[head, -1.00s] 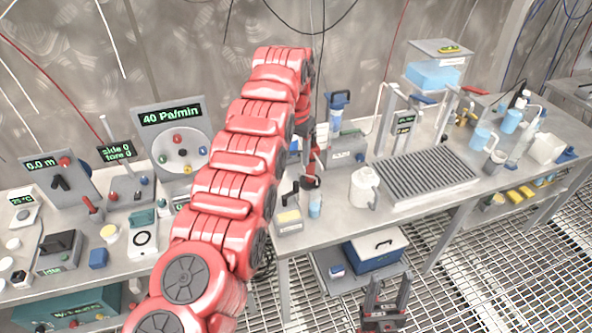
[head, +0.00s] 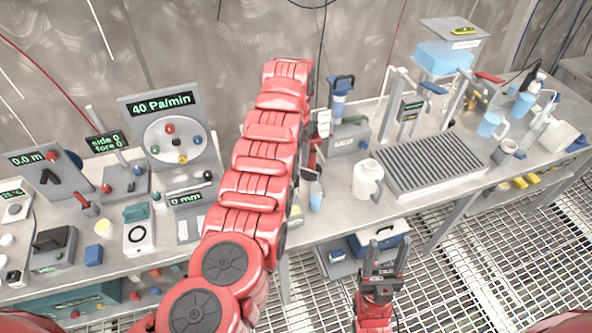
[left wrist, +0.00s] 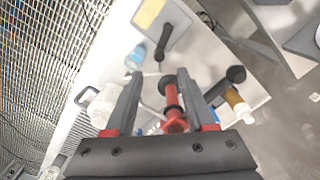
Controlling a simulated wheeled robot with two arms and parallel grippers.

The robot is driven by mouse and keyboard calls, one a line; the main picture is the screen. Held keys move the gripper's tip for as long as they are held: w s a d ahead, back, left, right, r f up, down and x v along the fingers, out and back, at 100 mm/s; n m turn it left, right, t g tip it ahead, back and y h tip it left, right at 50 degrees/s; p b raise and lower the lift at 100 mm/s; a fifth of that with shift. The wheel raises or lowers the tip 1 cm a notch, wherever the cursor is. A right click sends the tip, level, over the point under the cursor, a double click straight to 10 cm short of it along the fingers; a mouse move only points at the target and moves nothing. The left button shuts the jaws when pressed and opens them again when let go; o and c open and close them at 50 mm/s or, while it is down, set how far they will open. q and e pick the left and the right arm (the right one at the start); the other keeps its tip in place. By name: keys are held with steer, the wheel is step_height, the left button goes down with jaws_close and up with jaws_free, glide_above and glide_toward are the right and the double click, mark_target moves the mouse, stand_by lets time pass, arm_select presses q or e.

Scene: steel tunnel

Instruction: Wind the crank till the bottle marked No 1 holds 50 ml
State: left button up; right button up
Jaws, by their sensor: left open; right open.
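A small bottle with blue liquid (head: 316,197) stands near the bench's front edge, right of my left arm. It also shows in the left wrist view (left wrist: 135,57); I cannot read any mark or level on it. A grey box with a yellow label and a black handle (left wrist: 165,25) stands beside it; I cannot tell if this handle is the crank. My left gripper (left wrist: 160,74) is open over the bench, with a red, black-ended part (left wrist: 173,112) seen between its fingers, apparently not gripped. My right gripper (head: 384,262) is open and empty in front of the bench.
A white jug (head: 367,180) stands right of the bottle, beside a ribbed grey rack (head: 430,165). Instruments and a 40 Pa/min display (head: 160,105) crowd the bench's left side. A blue box with a white lid (head: 380,240) sits below the bench. The grated floor is open.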

arm_select(q)
step_height(320, 180, down, 8)
steer(key=shift+f, duration=0.25)
steer(key=shift+s, duration=0.1)
jaws_close()
